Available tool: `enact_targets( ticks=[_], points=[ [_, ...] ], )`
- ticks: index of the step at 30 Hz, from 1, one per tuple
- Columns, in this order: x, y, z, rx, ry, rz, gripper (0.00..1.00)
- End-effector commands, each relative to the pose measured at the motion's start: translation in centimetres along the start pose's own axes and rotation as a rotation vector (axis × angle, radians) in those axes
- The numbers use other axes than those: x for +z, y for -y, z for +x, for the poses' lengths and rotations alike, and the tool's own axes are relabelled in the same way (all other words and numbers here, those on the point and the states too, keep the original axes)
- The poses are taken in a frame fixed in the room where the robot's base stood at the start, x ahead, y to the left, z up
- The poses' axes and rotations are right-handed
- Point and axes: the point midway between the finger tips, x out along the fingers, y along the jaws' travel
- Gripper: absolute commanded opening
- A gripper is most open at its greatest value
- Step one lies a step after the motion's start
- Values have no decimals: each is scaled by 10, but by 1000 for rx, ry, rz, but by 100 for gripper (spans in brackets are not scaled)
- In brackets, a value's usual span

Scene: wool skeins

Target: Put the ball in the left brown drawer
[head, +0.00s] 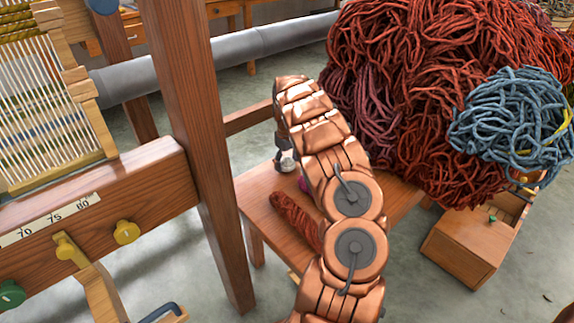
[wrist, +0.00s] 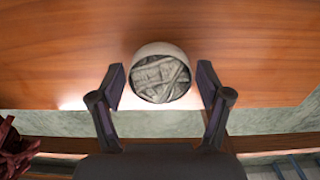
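A pale grey-white ball (wrist: 163,62) with a crumpled, wrapped-looking face sits at the wooden table's edge in the wrist view. My gripper (wrist: 161,82) is open, one finger on each side of the ball, with gaps visible between fingers and ball. In the head view my gripper (head: 284,163) is small and partly hidden by my arm at the table's left side; a pale patch there looks like the ball. A brown wooden drawer box (head: 468,238) with a green knob stands at the lower right, partly hidden behind the wool. I cannot tell which drawer is the left one.
A dark red skein (head: 296,218) lies on the wooden table (head: 258,190), with a purple piece beside it. A large red wool heap (head: 425,90) and a blue skein (head: 515,120) fill the upper right. A loom post (head: 200,150) stands left of the table.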

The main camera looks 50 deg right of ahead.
Motion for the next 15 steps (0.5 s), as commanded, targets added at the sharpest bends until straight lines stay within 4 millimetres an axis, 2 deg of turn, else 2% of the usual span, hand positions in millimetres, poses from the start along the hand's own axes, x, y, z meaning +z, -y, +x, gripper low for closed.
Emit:
enact_targets(
  ticks=[2, 15],
  points=[
    [0, 0, 0, 0, 0, 0, 64],
    [0, 0, 0, 0, 0, 0, 18]
  ],
)
